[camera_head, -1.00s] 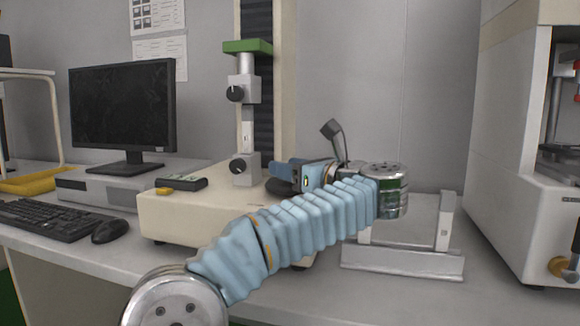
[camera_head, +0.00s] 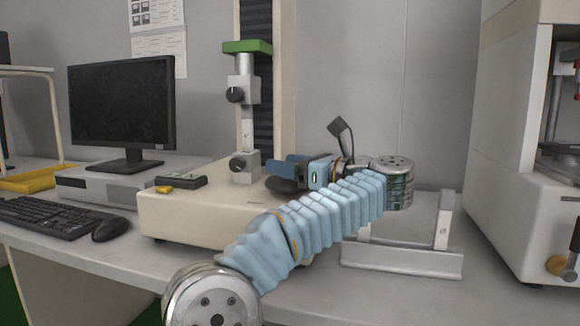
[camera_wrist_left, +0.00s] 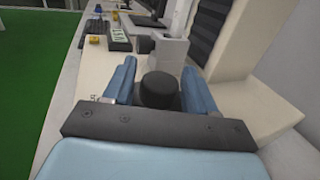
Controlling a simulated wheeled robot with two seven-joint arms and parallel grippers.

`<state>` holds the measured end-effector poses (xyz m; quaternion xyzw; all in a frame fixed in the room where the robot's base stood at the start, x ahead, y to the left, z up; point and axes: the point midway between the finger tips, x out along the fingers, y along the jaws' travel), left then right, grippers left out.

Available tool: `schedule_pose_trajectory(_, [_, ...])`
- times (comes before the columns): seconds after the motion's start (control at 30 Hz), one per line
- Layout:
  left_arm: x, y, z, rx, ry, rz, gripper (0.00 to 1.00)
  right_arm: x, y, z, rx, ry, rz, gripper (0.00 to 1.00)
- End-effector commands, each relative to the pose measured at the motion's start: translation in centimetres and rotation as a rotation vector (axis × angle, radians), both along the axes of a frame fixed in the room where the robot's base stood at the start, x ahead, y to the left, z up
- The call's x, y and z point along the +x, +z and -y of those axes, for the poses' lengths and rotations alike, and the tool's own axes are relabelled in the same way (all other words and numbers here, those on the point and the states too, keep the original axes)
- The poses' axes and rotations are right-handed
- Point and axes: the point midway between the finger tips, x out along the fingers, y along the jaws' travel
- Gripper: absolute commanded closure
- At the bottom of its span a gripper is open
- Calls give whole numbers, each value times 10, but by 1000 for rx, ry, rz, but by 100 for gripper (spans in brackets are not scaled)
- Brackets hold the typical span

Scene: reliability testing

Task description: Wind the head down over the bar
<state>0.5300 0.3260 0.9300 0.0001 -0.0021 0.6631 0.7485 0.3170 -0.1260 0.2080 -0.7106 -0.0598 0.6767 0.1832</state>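The tester's head is a green crosshead (camera_head: 247,47) with a silver upper grip (camera_head: 243,89) and black knob below it. A thin pale bar (camera_head: 246,134) stands upright between this grip and the lower grip (camera_head: 245,166). A black round knob (camera_head: 284,186) sits on the cream base; it also shows in the left wrist view (camera_wrist_left: 159,91). My left gripper (camera_head: 284,166) reaches in over the base. In the left wrist view its blue fingers (camera_wrist_left: 160,88) stand apart on either side of the knob; contact is unclear. My right gripper is not in view.
A small keypad box (camera_head: 181,182) with a yellow part lies on the base. A monitor (camera_head: 122,104), keyboard (camera_head: 50,219) and mouse (camera_head: 111,230) are at left. A metal stand (camera_head: 402,259) is right of the base, partly behind my arm. A large machine (camera_head: 525,150) stands far right.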

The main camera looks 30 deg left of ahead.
Motion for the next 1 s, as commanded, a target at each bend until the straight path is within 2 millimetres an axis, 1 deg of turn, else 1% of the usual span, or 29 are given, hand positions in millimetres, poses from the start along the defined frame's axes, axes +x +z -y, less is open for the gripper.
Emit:
schedule_pose_trajectory(0.27, [0,-1,1,-2,-1,-2,36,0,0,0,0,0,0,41])
schedule_pose_trajectory(0.37, [0,2,1,-3,-1,-2,36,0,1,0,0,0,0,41])
schedule_pose_trajectory(0.47, [0,14,1,-3,-1,1,36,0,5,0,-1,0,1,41])
schedule_pose_trajectory(0.57, [0,36,1,-3,-1,4,36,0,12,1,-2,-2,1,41])
schedule_pose_trajectory(0.67, [-16,54,11,-3,-3,3,36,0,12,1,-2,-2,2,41])
schedule_pose_trajectory(0.83, [-43,93,28,-3,-4,4,36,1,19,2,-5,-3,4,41])
schedule_pose_trajectory(0.93, [-65,100,41,-3,-5,2,36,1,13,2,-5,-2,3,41])
schedule_pose_trajectory(1.0, [-80,104,51,-2,-5,3,36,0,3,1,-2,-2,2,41])
